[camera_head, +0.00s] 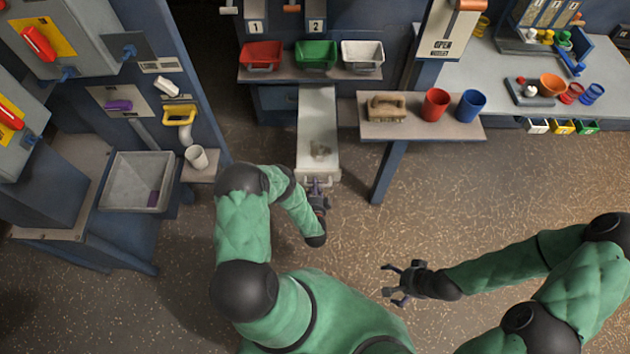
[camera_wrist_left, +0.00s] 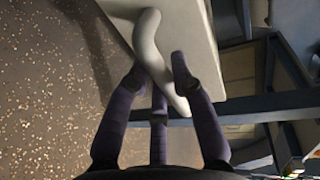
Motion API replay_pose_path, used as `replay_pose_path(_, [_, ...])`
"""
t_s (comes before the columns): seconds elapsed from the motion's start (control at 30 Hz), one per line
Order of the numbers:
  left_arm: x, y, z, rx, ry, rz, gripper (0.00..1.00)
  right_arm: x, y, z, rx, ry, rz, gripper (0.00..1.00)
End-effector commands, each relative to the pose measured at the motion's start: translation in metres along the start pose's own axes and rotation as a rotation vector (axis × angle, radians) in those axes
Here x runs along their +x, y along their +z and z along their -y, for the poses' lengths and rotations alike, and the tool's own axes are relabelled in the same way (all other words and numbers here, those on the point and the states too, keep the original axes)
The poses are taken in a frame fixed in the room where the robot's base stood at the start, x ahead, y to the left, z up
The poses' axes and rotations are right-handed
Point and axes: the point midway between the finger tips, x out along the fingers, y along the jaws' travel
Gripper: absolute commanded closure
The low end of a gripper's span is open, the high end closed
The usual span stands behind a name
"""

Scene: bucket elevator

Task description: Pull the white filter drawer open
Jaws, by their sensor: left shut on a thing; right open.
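The white filter drawer (camera_head: 318,110) juts out from under the bench in the head view, with a small greyish lump (camera_head: 320,150) lying in it near its front. My left gripper (camera_head: 318,184) is at the drawer's front end, shut on the drawer's handle. In the left wrist view the pale curved handle (camera_wrist_left: 150,50) runs between the fingers of my left gripper (camera_wrist_left: 160,85), and the drawer's white front (camera_wrist_left: 190,35) is just behind it. My right gripper (camera_head: 392,283) is open and empty above the floor, to the right.
Red, green and white bins (camera_head: 316,54) stand on a shelf above the drawer. A side shelf (camera_head: 420,128) to its right holds a brush (camera_head: 386,108), a red cup (camera_head: 435,103) and a blue cup (camera_head: 471,105). A post (camera_head: 388,170) supports it. The floor in front is clear.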

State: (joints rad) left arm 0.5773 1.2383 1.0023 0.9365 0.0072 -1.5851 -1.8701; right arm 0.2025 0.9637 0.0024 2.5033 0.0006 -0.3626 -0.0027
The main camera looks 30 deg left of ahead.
Motion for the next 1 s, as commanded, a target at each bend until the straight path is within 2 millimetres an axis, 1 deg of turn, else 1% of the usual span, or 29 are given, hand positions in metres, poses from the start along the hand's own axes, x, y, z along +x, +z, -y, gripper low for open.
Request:
replay_pose_path(0.03, [-0.0038, -0.0001, -0.0021, 0.0, 0.005, 0.0, 1.0, -0.0004, -0.0001, 0.0002, 0.0, 0.0, 0.0, 0.0])
replay_pose_path(0.13, [-0.006, -0.0001, -0.0024, 0.0, 0.004, 0.0, 1.0, -0.0005, -0.0001, 0.0002, 0.0, 0.0, 0.0, 0.0])
replay_pose_path(0.5, [-0.0067, 0.0, -0.0027, 0.0, 0.004, 0.0, 1.0, -0.0005, 0.0, 0.0002, 0.0, 0.0, 0.0, 0.0])
replay_pose_path(0.53, [-0.0067, 0.0, -0.0027, 0.0, 0.004, 0.0, 0.68, -0.0005, 0.0, 0.0002, 0.0, 0.0, 0.0, 0.0])
replay_pose_path(0.6, [-0.0065, 0.0, -0.0025, 0.0, 0.003, 0.0, 0.51, -0.0005, 0.0, 0.0002, 0.0, 0.0, 0.0, 0.0])
replay_pose_path(0.9, [-0.0058, 0.0, -0.0015, 0.0, 0.001, 0.0, 0.51, -0.0005, 0.0, 0.0002, 0.0, 0.0, 0.0, 0.0])
replay_pose_path(1.0, [-0.0094, -0.0001, -0.0016, 0.0, 0.001, 0.0, 0.51, -0.0005, 0.0, 0.0001, 0.0, 0.0, 0.0, 0.0])
